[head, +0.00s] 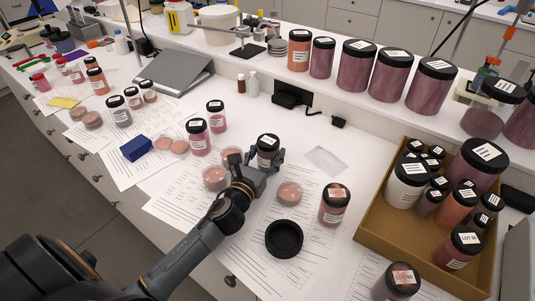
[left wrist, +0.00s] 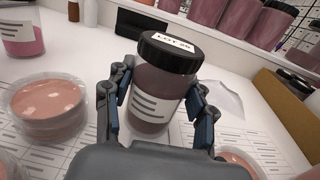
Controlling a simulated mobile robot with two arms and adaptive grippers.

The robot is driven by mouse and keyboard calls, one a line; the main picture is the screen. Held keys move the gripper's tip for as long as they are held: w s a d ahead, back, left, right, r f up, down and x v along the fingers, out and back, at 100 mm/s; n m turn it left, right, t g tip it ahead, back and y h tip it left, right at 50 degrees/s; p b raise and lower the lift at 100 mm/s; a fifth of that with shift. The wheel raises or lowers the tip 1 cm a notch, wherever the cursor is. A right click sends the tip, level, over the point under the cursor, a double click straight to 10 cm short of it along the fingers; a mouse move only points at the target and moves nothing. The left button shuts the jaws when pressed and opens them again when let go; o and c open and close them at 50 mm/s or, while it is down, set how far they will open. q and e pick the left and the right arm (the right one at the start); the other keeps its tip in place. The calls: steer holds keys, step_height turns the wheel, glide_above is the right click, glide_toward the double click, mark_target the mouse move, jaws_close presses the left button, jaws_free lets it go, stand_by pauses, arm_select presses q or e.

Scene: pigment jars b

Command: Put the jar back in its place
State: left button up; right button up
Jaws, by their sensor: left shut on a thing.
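A dark jar with a black lid and white label (head: 267,146) is held in my left gripper (head: 263,163), near the middle of the bench in the head view. In the left wrist view the same jar (left wrist: 165,85) stands upright between the two fingers, which press on its sides. Its lid label reads "LOT" with a number I cannot read surely. I cannot tell whether its base touches the papers. The right gripper is not in view.
Petri dishes (head: 215,178) and a black ring-shaped dish (head: 284,239) lie near my gripper. A reddish jar (head: 334,204) stands to the right. A cardboard tray (head: 368,236) holds several jars. Large jars (head: 357,66) line the raised shelf. A white slip (head: 326,161) lies behind.

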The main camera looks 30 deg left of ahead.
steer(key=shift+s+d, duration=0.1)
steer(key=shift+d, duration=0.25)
arm_select(q)
steer(key=shift+f, duration=0.15)
steer(key=o, duration=1.3)
steer(key=shift+c, duration=0.2)
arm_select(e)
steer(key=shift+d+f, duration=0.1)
arm_select(q)
steer(key=s, duration=0.3)
steer(key=s+b, duration=0.1)
steer(key=s, duration=0.3)
steer(key=s+b, duration=0.1)
steer(key=s, duration=0.3)
steer(key=shift+d, duration=0.3)
steer(key=shift+s+r, duration=0.2)
steer(key=shift+s, duration=0.35)
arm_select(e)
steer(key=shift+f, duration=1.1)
